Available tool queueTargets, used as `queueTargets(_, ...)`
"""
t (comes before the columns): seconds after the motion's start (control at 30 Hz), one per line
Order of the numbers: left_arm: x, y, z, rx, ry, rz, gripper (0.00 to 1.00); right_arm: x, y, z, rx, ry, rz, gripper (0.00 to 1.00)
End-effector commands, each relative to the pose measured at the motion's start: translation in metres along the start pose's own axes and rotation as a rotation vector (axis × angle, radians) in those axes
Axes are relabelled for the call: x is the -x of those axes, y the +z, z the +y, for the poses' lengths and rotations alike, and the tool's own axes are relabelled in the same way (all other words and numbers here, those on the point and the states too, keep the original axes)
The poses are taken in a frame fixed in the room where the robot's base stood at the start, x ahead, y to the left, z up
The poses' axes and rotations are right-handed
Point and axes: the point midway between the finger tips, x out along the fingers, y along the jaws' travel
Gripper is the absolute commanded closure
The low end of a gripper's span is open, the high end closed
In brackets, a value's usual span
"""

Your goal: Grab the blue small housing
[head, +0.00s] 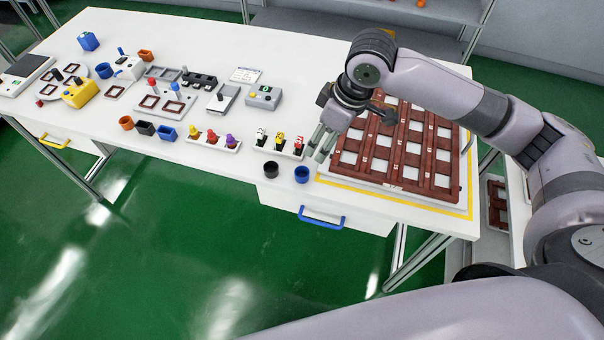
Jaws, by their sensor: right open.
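A small blue open-topped housing (302,174) stands upright near the front edge of the white table, beside a black one (271,170). Another blue housing (167,132), of blockier shape, stands further left in a row with a black one (145,128) and an orange one (126,122). My right gripper (319,148) is open and empty, with its fingers pointing down above and slightly right of the front blue housing, apart from it. It hangs by the left edge of the brown grid tray (399,146). My left gripper is not in view.
A white rack with yellow and red pieces (279,149) stands just behind the front housings. Another rack with coloured knobs (213,145) is to its left. A blue drawer handle (321,218) sits below the table edge.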

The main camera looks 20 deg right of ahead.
Motion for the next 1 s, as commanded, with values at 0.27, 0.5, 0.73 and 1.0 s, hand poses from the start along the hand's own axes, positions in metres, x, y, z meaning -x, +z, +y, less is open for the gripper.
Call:
queueTargets(0.27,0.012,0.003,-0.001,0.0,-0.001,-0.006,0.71,-0.056,0.0,-0.001,-0.002,-0.005,-0.004,0.44)
queueTargets(0.5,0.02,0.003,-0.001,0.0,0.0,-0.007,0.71,-0.102,-0.001,-0.001,0.0,-0.003,-0.002,0.44)
queueTargets(0.73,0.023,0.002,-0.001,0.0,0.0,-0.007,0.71,-0.117,-0.002,-0.001,0.001,-0.001,0.0,0.44)
queueTargets(1.0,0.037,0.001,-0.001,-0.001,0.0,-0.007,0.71,-0.149,-0.007,0.001,0.001,-0.003,-0.002,0.44)
